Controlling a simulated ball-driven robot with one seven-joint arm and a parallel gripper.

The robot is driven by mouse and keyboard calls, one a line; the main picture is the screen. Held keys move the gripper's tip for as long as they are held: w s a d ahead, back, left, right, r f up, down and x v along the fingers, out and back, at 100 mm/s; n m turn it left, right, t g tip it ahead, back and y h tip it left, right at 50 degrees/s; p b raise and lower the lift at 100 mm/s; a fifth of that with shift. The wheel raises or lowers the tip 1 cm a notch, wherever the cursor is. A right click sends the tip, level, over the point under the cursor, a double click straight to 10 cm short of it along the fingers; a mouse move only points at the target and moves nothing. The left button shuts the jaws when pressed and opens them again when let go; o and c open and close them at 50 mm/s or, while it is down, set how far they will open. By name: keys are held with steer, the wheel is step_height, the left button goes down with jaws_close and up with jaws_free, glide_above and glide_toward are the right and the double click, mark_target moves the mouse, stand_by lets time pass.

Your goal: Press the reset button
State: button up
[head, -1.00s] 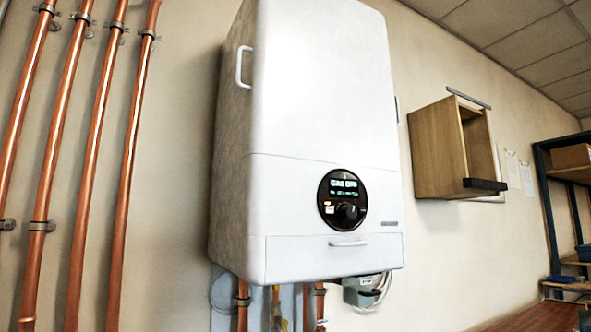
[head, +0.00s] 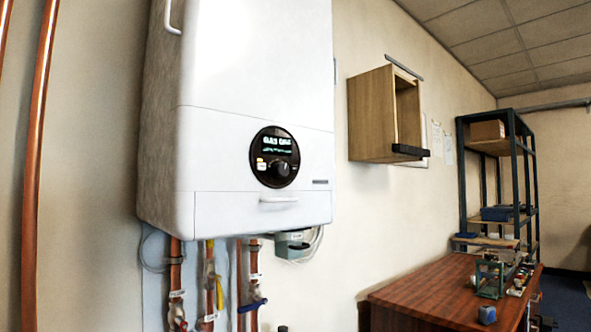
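A white wall-mounted boiler (head: 255,75) fills the left middle of the head view. On its lower front is a round black control panel (head: 274,157) with a lit green display, a dark knob (head: 279,169) and a small pale, orange-edged button (head: 261,163) left of the knob. No label on the button is readable, so I cannot tell whether it is the reset button. My gripper is not in view.
Copper pipes (head: 40,170) run up the wall at left. Valves and pipes (head: 210,290) hang under the boiler. A wooden wall box (head: 372,115) is to the right. A wooden bench (head: 420,285) with small items and a dark shelf rack (head: 463,180) stand at right.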

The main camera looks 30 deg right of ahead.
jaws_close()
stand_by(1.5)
